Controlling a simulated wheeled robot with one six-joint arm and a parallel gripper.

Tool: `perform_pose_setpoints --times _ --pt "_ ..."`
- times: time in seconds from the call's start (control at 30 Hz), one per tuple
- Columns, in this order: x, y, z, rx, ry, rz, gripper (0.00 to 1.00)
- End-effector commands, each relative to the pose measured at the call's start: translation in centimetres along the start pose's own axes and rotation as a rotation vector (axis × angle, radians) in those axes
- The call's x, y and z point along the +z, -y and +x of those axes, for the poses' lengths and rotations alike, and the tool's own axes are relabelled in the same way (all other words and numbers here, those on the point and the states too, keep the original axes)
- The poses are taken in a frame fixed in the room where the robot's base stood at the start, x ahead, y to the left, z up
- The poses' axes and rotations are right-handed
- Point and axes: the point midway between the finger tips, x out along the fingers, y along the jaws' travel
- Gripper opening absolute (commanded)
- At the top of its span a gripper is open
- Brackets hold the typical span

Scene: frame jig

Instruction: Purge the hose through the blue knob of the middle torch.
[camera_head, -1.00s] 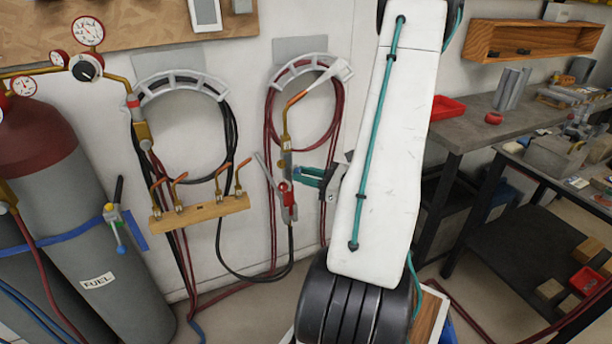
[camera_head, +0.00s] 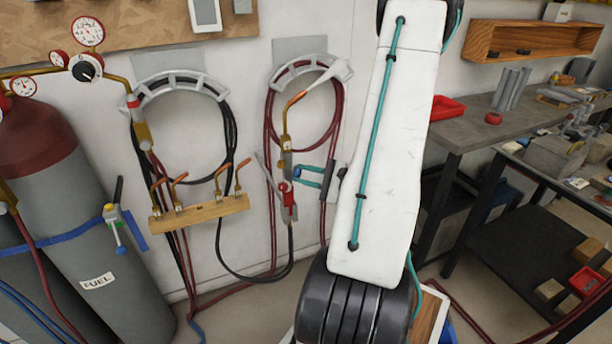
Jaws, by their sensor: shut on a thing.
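The middle torch (camera_head: 286,146) hangs upright on the white wall, with a brass body, a copper tip and a red part (camera_head: 284,187) low on its handle. My gripper (camera_head: 297,177) reaches it from the right. Its teal fingers are closed at the right side of the torch body, just above the red part. Another torch (camera_head: 140,122) hangs to the left. My white arm covers the wall to the right.
A wooden rack (camera_head: 200,210) with several copper tips is left of the torch. Grey cylinders (camera_head: 50,190) with gauges stand at far left. Red hose coils on a grey hanger (camera_head: 308,65) behind the torch. A workbench (camera_head: 480,140) is at right.

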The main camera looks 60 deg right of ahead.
Motion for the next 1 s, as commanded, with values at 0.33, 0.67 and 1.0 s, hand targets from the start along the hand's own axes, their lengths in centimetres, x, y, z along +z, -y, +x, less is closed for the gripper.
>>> perform_pose_setpoints --times 0.33,0.67,1.0 --pt "0.0 0.02 0.0 0.0 0.001 -0.09 0.01" --pt "0.0 0.01 0.0 0.0 0.001 -0.096 0.01" --pt "0.0 0.01 0.0 0.0 0.001 -0.096 0.46"
